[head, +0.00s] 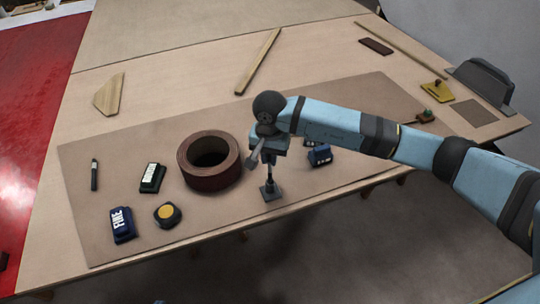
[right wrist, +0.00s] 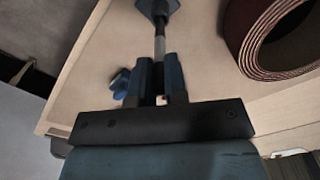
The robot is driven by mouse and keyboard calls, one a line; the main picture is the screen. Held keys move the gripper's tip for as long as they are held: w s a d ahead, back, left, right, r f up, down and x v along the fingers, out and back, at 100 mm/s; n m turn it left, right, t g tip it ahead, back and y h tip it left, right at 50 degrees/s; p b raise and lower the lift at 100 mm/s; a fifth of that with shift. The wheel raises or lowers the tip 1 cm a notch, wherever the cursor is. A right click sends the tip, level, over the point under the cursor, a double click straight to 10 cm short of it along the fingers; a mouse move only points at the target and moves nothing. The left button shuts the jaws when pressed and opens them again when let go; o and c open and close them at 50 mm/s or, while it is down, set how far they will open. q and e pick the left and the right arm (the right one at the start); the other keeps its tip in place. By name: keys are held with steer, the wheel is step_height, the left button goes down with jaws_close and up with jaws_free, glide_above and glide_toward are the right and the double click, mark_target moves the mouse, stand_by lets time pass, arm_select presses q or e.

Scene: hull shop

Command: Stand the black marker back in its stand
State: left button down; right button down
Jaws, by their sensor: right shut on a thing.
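My right gripper (head: 268,157) points down over the near part of the mat, its fingers shut around a slim upright dark marker (head: 269,173). In the right wrist view my gripper (right wrist: 159,78) has the marker (right wrist: 160,48) between its fingers, with a pale grey band showing. The stand (head: 270,191), a small dark block with a square base, is directly below. It also shows in the right wrist view (right wrist: 157,8). The marker's lower end meets the stand's top; I cannot tell how deep it sits. My left gripper is not in view.
A brown tape roll (head: 209,162) stands left of the stand, and a blue block (head: 320,155) lies to its right. A black pen-like thing (head: 94,175), a FINE block (head: 122,224) and a yellow-topped puck (head: 167,214) are farther left. The table's front edge is close.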

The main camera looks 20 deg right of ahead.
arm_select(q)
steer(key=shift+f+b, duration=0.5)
arm_select(e)
steer(key=shift+f, duration=0.35)
stand_by(0.3)
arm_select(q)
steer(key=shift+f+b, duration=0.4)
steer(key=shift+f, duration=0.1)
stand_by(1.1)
